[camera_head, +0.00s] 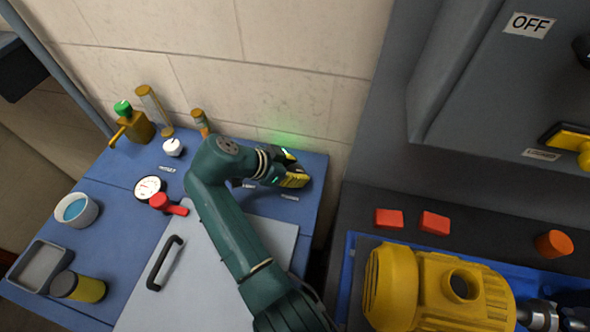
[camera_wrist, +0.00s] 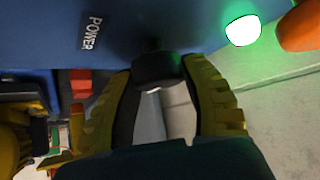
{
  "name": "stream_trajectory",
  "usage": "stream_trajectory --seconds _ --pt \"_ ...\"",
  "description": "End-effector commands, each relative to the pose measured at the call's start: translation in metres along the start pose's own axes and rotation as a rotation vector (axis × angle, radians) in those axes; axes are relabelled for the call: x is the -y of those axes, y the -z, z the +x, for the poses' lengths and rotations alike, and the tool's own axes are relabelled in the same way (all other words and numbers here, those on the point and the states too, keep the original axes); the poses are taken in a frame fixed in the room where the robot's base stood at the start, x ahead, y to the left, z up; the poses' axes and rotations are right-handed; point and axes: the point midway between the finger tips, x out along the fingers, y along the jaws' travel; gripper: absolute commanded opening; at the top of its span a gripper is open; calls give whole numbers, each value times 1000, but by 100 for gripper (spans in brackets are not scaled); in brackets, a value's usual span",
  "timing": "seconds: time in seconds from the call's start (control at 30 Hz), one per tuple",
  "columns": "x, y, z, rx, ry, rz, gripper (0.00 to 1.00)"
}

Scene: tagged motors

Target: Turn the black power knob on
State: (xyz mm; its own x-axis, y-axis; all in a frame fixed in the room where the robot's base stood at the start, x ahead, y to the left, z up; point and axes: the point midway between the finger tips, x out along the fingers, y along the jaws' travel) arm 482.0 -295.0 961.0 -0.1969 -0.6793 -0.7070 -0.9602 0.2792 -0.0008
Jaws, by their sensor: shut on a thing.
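The black power knob (camera_wrist: 157,70) sits on the blue panel beside a label reading POWER (camera_wrist: 90,32) in the wrist view. My gripper (camera_wrist: 158,78) has its yellow ridged fingers on either side of the knob and is shut on it. In the head view my gripper (camera_head: 291,172) is at the right end of the blue bench top (camera_head: 225,280), by the wall, and hides the knob. A lit green lamp (camera_wrist: 243,30) glows beside the knob in the wrist view and casts green light on the wall. The knob's pointer direction cannot be made out.
A gauge (camera_head: 149,188), a red-handled valve (camera_head: 172,206), a white knob (camera_head: 173,147) and brass fittings (camera_head: 138,127) stand left of my arm. A grey lid with a black handle (camera_head: 165,262) lies in front. A yellow motor (camera_head: 437,288) is at right, under a grey cabinet marked OFF (camera_head: 529,24).

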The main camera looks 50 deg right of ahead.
Motion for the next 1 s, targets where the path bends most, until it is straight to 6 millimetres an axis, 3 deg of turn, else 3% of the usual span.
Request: stream_trajectory --seconds 0.13,0.17,0.3,0.67,0.77,1.0 --pt "-1 -4 4 4 -4 -6 11" --pt "-1 -4 4 4 -4 -6 53" --pt "-1 -3 3 3 -3 -5 77" --pt "0 -1 -6 1 1 -2 77" --pt "1 -1 -23 1 5 -1 77" --pt "1 -1 -83 2 3 -3 77"
